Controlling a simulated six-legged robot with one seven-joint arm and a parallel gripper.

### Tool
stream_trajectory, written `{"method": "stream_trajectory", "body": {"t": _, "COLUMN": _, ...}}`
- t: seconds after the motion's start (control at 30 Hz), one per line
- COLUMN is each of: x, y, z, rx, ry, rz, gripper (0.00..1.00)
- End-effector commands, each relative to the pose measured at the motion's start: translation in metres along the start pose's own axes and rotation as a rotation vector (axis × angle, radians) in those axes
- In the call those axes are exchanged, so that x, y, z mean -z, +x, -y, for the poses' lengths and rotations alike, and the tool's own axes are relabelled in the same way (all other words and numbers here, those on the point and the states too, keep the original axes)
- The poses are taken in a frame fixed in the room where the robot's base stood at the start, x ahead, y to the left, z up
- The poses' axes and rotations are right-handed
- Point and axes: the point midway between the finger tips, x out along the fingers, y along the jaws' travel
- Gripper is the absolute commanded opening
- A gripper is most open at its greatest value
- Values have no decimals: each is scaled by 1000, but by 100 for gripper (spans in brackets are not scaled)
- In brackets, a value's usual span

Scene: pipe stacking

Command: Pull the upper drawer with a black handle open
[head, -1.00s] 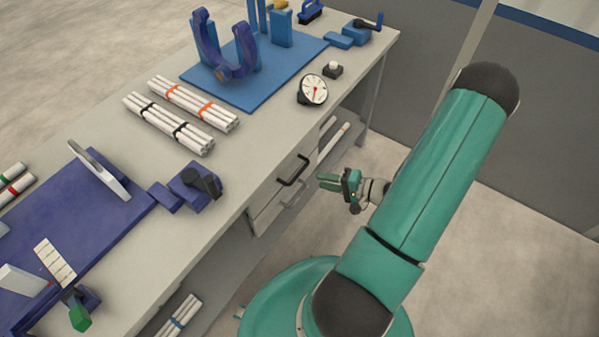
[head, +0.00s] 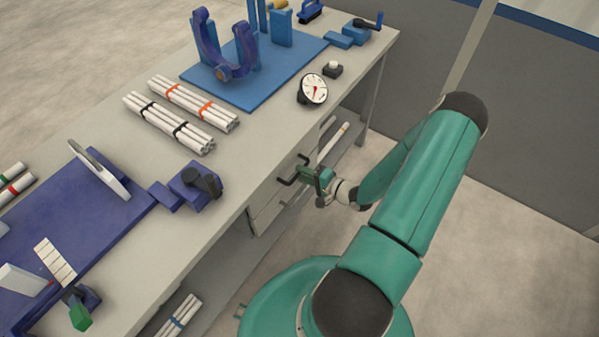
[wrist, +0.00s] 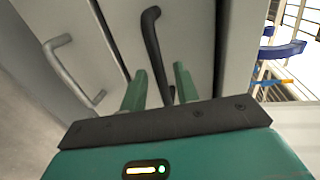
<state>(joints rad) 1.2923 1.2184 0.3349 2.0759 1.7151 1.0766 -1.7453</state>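The upper drawer (wrist: 185,45) with the black handle (wrist: 152,42) is in the bench front and looks shut. My gripper (head: 304,172) is at the drawer front, at the handle. In the wrist view the two green fingers of my gripper (wrist: 160,82) are apart, with the lower part of the black handle between them. I cannot tell whether the fingers touch it.
A lower drawer with a grey handle (wrist: 72,70) is beneath. A shelf with white pipes (head: 333,143) lies right of the drawers. The bench top (head: 250,140) holds pipe bundles (head: 190,104), a gauge (head: 313,89) and blue fixtures. Floor right of the bench is clear.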

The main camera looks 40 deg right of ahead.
Motion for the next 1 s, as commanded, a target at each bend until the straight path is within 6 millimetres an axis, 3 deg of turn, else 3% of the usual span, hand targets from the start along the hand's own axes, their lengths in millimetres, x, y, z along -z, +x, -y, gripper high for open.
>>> {"method": "stream_trajectory", "body": {"t": 0.2, "x": 0, "y": 19, "z": 0, "rx": 0, "ry": 0, "rz": 1, "gripper": 31}}
{"method": "stream_trajectory", "body": {"t": 0.47, "x": 0, "y": 20, "z": 0, "rx": 0, "ry": 0, "rz": 0, "gripper": 31}}
{"method": "stream_trajectory", "body": {"t": 0.63, "x": 0, "y": 20, "z": 0, "rx": -1, "ry": 0, "rz": 1, "gripper": 0}}
{"method": "stream_trajectory", "body": {"t": 1.0, "x": 0, "y": 15, "z": -1, "rx": -2, "ry": 0, "rz": 0, "gripper": 0}}
